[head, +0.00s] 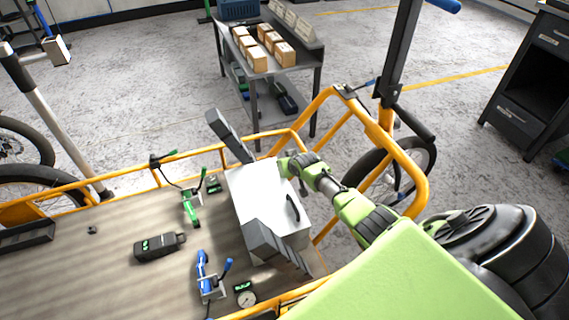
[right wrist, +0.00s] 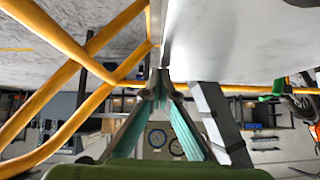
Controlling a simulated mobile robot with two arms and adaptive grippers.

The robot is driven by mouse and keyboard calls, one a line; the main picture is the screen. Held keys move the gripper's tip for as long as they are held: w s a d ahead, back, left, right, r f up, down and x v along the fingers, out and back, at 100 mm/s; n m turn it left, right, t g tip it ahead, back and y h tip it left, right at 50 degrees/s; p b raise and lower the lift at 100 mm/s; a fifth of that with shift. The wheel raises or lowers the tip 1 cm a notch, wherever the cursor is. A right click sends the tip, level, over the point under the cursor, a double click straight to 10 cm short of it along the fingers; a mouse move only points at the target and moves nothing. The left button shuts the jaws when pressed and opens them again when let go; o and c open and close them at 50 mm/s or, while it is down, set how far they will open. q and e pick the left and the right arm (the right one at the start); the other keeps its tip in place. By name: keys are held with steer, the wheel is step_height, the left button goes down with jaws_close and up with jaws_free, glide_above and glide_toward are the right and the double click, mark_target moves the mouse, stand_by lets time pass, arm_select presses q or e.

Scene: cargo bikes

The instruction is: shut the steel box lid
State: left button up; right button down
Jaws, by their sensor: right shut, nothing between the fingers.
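The steel box (head: 262,190), pale grey with a dark handle (head: 292,208), stands at the right end of the cargo bed in the head view. Its lid looks like the broad pale face toward me; I cannot tell how far it is from closed. My right gripper (head: 284,165) is at the box's far right edge, shut and empty. In the right wrist view, the teal fingers (right wrist: 160,80) meet at the tips, just below a pale box surface (right wrist: 235,40). Whether they touch it is unclear. My left gripper is not in view.
Dark grey bars (head: 230,136) (head: 275,246) stand at the box's far and near ends. The wooden bed (head: 90,270) holds a black device (head: 160,247), a green clamp (head: 192,200) and a blue tool (head: 207,275). Yellow rails (head: 412,170) edge the bed; a cart with cartons (head: 285,53) stands behind.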

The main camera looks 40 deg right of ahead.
steer(key=shift+s+a+f, duration=0.1)
steer(key=shift+a+f, duration=0.05)
steer(key=shift+f, duration=0.05)
steer(key=shift+s, duration=0.1)
steer(key=shift+s+a+r, duration=0.1)
steer(key=shift+s+r, duration=0.2)
steer(key=shift+s, duration=0.05)
steer(key=v, duration=1.1)
steer(key=shift+w+r, duration=0.2)
steer(key=shift+r, duration=0.05)
